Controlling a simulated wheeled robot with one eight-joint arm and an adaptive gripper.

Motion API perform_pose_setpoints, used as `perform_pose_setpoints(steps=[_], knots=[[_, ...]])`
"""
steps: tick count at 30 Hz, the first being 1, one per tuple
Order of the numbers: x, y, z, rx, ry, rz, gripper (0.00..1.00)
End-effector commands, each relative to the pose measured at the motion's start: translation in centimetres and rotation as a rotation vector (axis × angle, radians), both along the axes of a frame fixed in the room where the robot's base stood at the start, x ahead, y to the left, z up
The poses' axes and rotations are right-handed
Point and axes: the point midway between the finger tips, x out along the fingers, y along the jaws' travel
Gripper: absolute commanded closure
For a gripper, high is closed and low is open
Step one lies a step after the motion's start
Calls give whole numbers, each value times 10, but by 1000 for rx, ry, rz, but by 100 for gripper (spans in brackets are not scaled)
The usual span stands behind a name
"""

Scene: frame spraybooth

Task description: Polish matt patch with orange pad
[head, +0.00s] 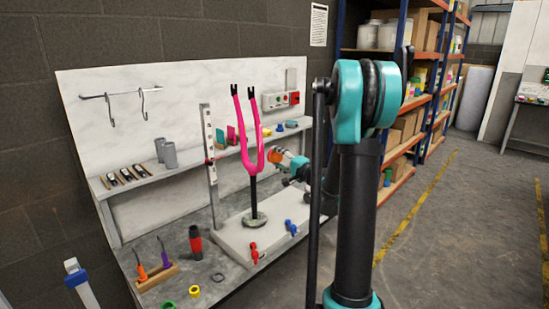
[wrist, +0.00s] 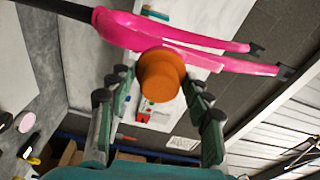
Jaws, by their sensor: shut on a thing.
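The pink fork (head: 245,135) stands upright, prongs up, on a black post set in a round base (head: 254,219). It crosses the top of the wrist view (wrist: 190,38). My gripper (head: 283,158) is shut on the orange pad (head: 274,155), just right of the fork's lower pink part. In the wrist view the round orange pad (wrist: 161,76) sits between my fingers (wrist: 160,85) and overlaps the fork in the picture. I cannot tell whether the pad touches the fork. I cannot make out the matt patch.
A white block (head: 232,234) under the post carries a red clamp (head: 254,252) and a blue clamp (head: 291,227). A marked upright (head: 209,143) stands left of the fork. A shelf (head: 150,175) with small items runs behind.

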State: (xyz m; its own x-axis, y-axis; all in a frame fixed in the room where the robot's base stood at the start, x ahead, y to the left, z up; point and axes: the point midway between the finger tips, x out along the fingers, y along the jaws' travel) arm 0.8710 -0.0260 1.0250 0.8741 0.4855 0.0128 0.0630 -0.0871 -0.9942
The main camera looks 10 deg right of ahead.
Motion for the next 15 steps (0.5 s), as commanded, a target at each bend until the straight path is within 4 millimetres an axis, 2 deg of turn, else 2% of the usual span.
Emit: perform_pose_setpoints(steps=[9,15], knots=[[-1,-1,0,0,0,0,73],[-12,-9,0,0,0,-2,73]])
